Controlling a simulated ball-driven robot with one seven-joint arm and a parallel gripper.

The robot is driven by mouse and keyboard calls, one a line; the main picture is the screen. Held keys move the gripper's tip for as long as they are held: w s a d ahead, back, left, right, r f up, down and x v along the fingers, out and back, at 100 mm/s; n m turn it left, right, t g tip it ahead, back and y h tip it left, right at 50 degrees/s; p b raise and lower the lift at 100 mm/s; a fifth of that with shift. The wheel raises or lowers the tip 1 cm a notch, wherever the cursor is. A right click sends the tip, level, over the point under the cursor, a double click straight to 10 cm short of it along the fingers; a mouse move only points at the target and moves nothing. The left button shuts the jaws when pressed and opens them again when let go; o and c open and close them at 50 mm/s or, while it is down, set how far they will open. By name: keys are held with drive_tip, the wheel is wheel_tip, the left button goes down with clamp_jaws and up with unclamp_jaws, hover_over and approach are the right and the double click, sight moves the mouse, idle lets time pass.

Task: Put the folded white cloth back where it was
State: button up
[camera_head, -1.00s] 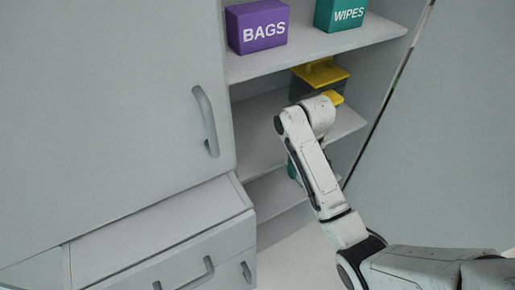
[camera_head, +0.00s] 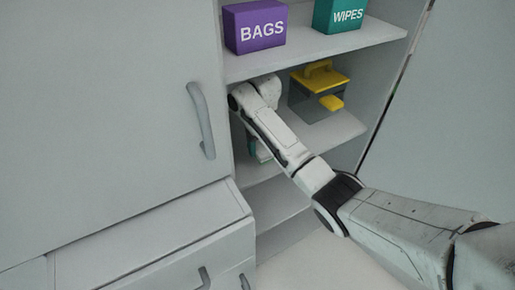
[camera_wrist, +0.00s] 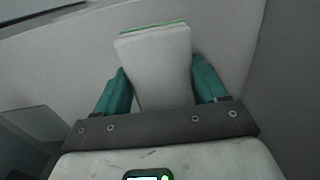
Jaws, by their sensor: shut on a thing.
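The folded white cloth (camera_wrist: 157,62) stands between the teal fingers of my gripper (camera_wrist: 161,78) in the wrist view. It is a pale, flat slab with a green line along its far edge. My gripper is shut on it. In the head view my gripper (camera_head: 253,148) points down at the left side of the open cabinet, by the middle shelf.
A clear-sided bin with a yellow lid (camera_head: 319,80) stands on the middle shelf (camera_head: 335,130), right of my arm. A purple BAGS box (camera_head: 256,28) and a teal WIPES box (camera_head: 340,14) stand on the upper shelf. A closed door with a handle (camera_head: 201,120) is at left.

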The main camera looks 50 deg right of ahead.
sight(258, 142)
drive_tip(key=shift+w, duration=0.35)
drive_tip(key=shift+w+f+p, duration=0.5)
drive_tip(key=shift+w+f, duration=0.2)
drive_tip(key=shift+f, duration=0.9)
drive_tip(key=o, duration=1)
drive_tip(key=shift+f+b, duration=0.25)
drive_tip(key=shift+b, duration=0.15)
drive_tip(key=r, duration=0.7)
drive_tip(key=shift+s+a+r+b, duration=0.1)
drive_tip(key=shift+a+r+b, duration=0.15)
drive_tip(key=shift+r+b, duration=0.1)
